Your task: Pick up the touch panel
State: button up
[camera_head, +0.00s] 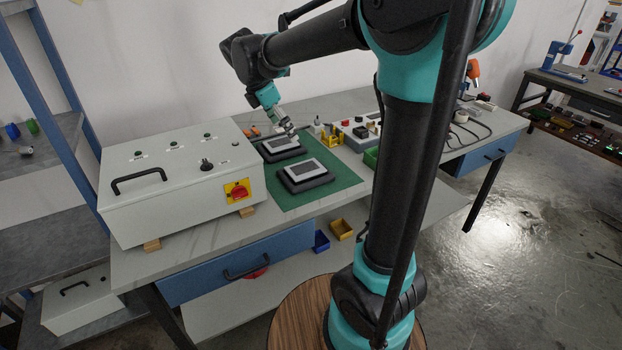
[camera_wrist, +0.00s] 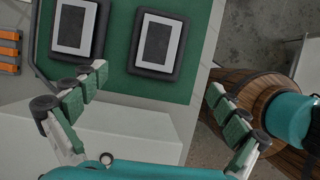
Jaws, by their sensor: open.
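Two touch panels, dark-framed with pale faces and dark screens, lie flat on a green mat (camera_head: 337,180). The front panel (camera_head: 305,174) is fully visible in the head view; the rear panel (camera_head: 281,146) lies behind it, near my gripper (camera_head: 289,127). In the wrist view the front panel (camera_wrist: 157,43) is at the top centre and the rear panel (camera_wrist: 76,27) at the top left. My gripper (camera_wrist: 155,86) is open and empty, its fingers spread wide. In the wrist view both panels lie beyond the fingertips, with none between the fingers.
A light grey control box (camera_head: 180,185) with a handle and red switch stands left of the mat. A box with buttons (camera_head: 357,134) and small yellow parts (camera_head: 331,139) stand behind and right. Orange-handled tools (camera_wrist: 9,50) lie beyond the rear panel.

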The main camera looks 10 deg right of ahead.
send_over(305, 169)
jog(key=a, duration=0.2)
jog(key=f, duration=1)
jog(key=shift+s+a+f, duration=0.1)
jog(key=shift+s+f, duration=0.1)
jog(key=shift+s, duration=0.15)
jog(key=shift+x, duration=2.8)
jog(key=shift+a+f, duration=0.15)
jog(key=shift+f, duration=0.05)
jog(key=c, duration=1.5)
